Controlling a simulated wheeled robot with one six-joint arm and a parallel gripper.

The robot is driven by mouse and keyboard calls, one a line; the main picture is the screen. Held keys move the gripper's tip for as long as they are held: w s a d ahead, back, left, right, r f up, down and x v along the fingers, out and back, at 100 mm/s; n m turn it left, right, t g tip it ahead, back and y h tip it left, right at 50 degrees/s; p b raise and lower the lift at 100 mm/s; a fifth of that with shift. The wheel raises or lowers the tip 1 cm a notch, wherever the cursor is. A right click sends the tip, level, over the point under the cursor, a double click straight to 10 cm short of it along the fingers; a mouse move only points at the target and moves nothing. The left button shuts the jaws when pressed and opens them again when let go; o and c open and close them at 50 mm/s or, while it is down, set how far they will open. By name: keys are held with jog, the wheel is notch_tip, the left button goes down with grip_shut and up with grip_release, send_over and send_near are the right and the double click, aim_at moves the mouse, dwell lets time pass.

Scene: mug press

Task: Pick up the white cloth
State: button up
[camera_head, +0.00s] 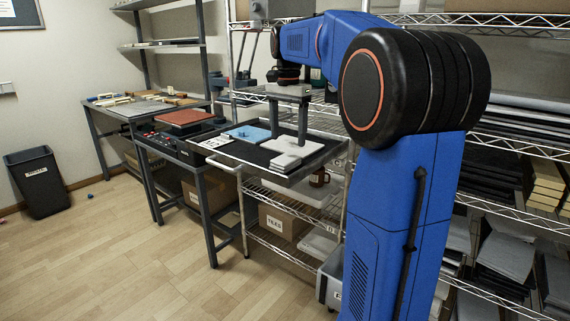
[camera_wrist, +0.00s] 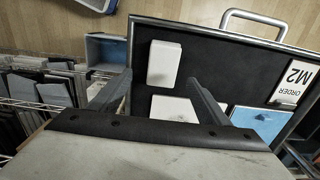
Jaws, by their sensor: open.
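Two white folded pieces lie on the dark mat of the tray: a flat white cloth (camera_head: 303,146) and, at the front, a smaller, thicker white piece (camera_head: 285,162). In the wrist view the flat one (camera_wrist: 173,108) shows between my fingers, partly hidden, and the thicker one (camera_wrist: 164,60) lies just beyond the fingertips. I cannot tell which is the task's cloth. My gripper (camera_head: 289,139) is open and empty, pointing down above the white pieces; it also shows in the wrist view (camera_wrist: 158,80). Whether the fingertips touch anything is unclear.
A press with a reddish top (camera_head: 186,117) stands to the left. Wire shelves (camera_head: 520,140) stand behind and right. Floor in front is clear.

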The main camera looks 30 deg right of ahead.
aim_at(285, 158)
jog(key=shift+w+a+f, duration=0.1)
jog(key=shift+a+f, duration=0.05)
jog(key=shift+f, duration=1.6)
jog(key=shift+w+a+f, duration=0.1)
jog(key=shift+a+f, duration=0.05)
jog(key=shift+f, duration=1.6)
jog(key=shift+c, duration=0.6)
jog(key=c, duration=1)
